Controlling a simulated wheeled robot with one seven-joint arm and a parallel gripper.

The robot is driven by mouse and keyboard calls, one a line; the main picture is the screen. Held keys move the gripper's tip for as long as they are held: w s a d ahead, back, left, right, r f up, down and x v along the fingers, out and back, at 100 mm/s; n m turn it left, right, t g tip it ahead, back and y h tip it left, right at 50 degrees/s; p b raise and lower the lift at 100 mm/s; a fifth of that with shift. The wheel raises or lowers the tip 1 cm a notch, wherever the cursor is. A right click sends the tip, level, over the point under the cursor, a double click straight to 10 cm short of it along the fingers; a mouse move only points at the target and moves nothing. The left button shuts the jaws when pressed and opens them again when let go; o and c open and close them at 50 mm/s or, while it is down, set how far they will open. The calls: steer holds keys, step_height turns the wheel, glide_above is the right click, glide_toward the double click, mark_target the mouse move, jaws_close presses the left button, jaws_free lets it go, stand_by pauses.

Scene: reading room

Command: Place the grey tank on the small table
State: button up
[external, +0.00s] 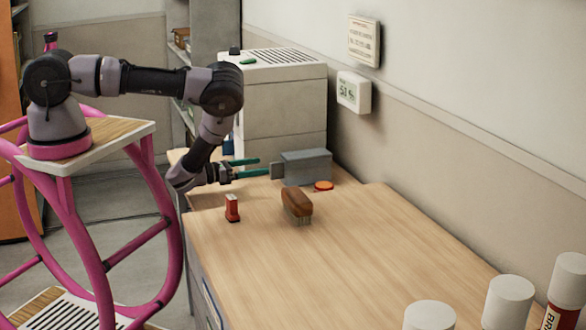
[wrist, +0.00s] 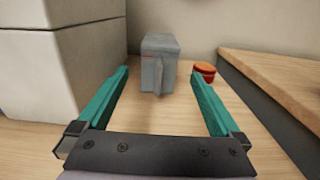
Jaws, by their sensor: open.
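The grey tank (external: 306,165) is a boxy grey container with a thin upright fin or handle on the side facing my gripper. It stands upright on a wooden surface (external: 345,177) by the wall. The wrist view shows the tank (wrist: 158,48) straight ahead, between the lines of my fingers. My gripper (external: 262,166) is open and level, with teal finger pads, and its tips are close to the handle. In the wrist view my gripper (wrist: 160,76) has nothing clearly clamped between its fingers. I cannot tell which surface is the small table.
A pale cabinet (external: 287,110) stands close left of the tank. A red-orange round item (external: 323,185) lies beside it. A wooden tabletop (external: 350,245) in front holds a brush (external: 297,205) and a small red item (external: 232,207). White-topped cylinders (external: 508,300) stand at the near right.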

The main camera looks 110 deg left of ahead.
steer(key=w+a+r+n+g+y, duration=0.2)
steer(key=r+n+g+y, duration=0.15)
steer(key=r, duration=0.65)
steer(key=w+a+r+n+g+y, duration=0.1)
steer(key=w+r+n+g+y, duration=0.3)
steer(key=r, duration=0.7)
steer(key=s+d+r+n+g, duration=0.2)
steer(key=s+r+n+g, duration=0.1)
steer(key=r+n+g, duration=0.4)
steer(key=s+d+r+n+g, duration=0.3)
steer(key=r+n+g, duration=0.15)
steer(key=r, duration=0.45)
steer(key=s+d+r+n+t+h, duration=0.1)
steer(key=d+r+t+h, duration=0.3)
steer(key=d, duration=1.1)
steer(key=s+d+r+n+t+h, duration=0.1)
steer(key=d+r+t+h, duration=0.4)
steer(key=d, duration=1)
steer(key=s+d+r+n+t+h, duration=0.1)
steer(key=s+d+r+t+h, duration=0.2)
steer(key=d+h, duration=0.6)
steer(key=d+r+t, duration=0.1)
steer(key=d+r, duration=0.1)
steer(key=d, duration=0.3)
steer(key=shift+s+d+n, duration=0.2)
steer(key=shift+d+n, duration=0.2)
